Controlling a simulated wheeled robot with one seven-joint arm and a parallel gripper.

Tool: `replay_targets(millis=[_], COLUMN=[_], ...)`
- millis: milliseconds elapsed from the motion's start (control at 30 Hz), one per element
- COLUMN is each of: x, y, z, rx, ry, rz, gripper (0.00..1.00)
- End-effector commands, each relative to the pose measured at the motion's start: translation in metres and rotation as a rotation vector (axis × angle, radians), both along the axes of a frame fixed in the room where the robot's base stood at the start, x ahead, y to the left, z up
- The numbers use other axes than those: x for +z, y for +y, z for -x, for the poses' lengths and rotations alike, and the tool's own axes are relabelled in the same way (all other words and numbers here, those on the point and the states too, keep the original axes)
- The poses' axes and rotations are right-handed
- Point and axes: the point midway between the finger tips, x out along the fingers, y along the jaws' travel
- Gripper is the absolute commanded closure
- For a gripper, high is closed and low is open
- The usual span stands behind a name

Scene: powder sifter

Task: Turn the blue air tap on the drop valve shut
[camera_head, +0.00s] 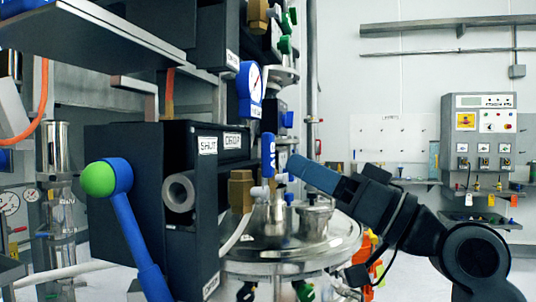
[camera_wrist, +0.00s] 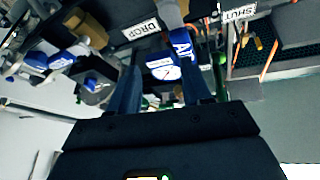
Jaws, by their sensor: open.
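The blue air tap (camera_head: 268,155) has an upright blue handle with white lettering, above a brass fitting and beside the dark valve box in the head view. In the wrist view its lettered handle (camera_wrist: 181,42) shows near the tip of the right finger. My gripper (camera_head: 291,165) reaches in from the right, its blue fingers just right of the tap's handle. In the wrist view my gripper (camera_wrist: 160,72) is open, with a clear gap between the fingers. Whether a finger touches the handle I cannot tell.
The dark box (camera_head: 190,200) with SHUT and DROP labels stands left of the tap. A blue lever with a green knob (camera_head: 99,179) juts out in front. A blue-rimmed gauge (camera_head: 250,83) hangs above. The steel vessel lid (camera_head: 330,245) lies below the gripper.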

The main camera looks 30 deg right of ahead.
Motion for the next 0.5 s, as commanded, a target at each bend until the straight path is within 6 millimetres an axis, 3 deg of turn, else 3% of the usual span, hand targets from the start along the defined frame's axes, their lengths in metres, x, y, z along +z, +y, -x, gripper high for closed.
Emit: replay_targets(millis=[200, 500], x=[0.029, 0.033], y=[0.001, 0.001], z=[0.011, 0.025], rx=[0.094, 0.168], ry=[0.033, 0.127], rz=[0.236, 0.456], gripper=[0.51, 0.51])
